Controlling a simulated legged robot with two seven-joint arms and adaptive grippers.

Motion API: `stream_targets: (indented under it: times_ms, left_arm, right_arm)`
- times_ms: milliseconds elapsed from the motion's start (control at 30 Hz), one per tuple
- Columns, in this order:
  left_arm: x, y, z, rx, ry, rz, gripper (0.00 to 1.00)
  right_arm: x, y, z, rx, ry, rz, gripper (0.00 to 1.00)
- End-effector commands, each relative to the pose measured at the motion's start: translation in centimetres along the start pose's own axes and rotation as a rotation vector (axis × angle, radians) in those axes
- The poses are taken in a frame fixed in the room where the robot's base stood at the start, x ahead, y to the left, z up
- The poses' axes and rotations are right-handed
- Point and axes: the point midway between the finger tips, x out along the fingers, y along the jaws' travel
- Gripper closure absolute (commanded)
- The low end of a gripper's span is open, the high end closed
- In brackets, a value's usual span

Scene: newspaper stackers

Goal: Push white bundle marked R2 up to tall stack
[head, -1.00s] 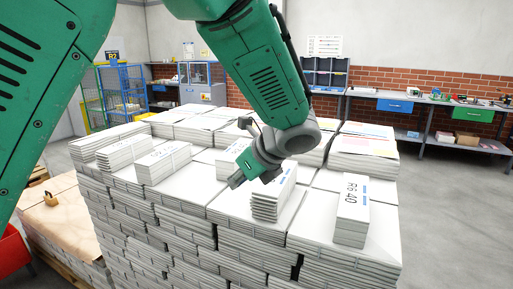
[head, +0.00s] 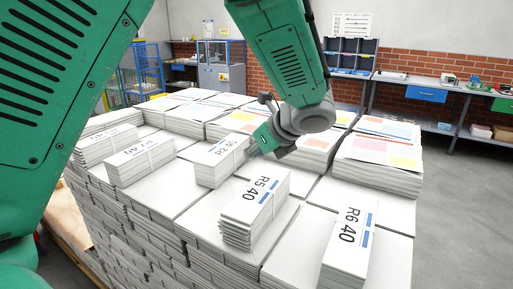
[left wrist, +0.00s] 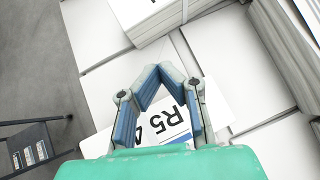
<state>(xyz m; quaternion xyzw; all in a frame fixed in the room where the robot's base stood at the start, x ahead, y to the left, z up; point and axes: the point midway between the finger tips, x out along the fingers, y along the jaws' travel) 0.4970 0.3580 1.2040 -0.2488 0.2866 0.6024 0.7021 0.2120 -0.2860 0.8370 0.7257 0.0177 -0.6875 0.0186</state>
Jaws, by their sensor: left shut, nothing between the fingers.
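Several white strapped bundles lie on a wide layered pile of white paper. The two at the left, a far one (head: 107,143) and a nearer one (head: 140,160), carry marks too small to read, so I cannot tell which is R2. A third bundle (head: 219,161) lies in the middle, its mark also unclear. My left gripper (head: 258,150) is shut and empty, just right of this third bundle; I cannot tell if they touch. In the left wrist view its fingers (left wrist: 158,72) meet at the tips above the R5 label. Taller stacks (head: 376,177) with coloured sheets stand behind. My right gripper is out of view.
Bundles marked R5 40 (head: 255,208) and R6 40 (head: 350,245) lie nearer on the pile. White pile top (head: 210,205) is bare between bundles. Workbenches (head: 430,105) line the brick wall; a blue wire cage (head: 138,72) stands at the back left.

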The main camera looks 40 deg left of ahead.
Motion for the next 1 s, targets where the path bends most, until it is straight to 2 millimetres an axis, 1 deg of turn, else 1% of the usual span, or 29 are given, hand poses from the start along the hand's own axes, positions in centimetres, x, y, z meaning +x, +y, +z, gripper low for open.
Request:
stream_targets:
  times_ms: [33, 100, 200, 267, 300, 400, 533, 1000]
  left_arm:
    - [1.4, 0.0, -0.1, 0.004, 0.003, 0.006, 1.0]
    - [3.1, 0.0, -0.1, 0.003, 0.004, 0.006, 1.0]
    - [5.3, 0.1, 0.0, 0.002, 0.005, 0.005, 1.0]
    - [6.4, 0.2, 0.0, 0.001, 0.005, 0.005, 1.0]
    - [6.9, 0.2, 0.5, -0.002, 0.005, 0.003, 1.0]
    - [7.6, 0.2, 1.6, -0.003, 0.004, 0.001, 1.0]
    - [8.4, 0.1, 2.4, -0.002, 0.002, 0.0, 1.0]
    - [9.0, 0.1, 2.9, 0.0, 0.0, 0.0, 1.0]
  right_arm:
    - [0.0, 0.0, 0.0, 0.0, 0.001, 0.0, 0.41]
    - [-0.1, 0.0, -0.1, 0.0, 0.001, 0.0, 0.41]
    - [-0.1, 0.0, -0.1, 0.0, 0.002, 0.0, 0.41]
    - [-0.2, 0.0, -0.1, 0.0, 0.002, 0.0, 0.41]
    - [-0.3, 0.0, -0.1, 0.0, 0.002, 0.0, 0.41]
    - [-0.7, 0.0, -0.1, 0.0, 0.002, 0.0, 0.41]
    - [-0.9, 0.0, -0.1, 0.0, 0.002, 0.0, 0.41]
    - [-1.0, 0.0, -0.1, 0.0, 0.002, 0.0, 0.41]
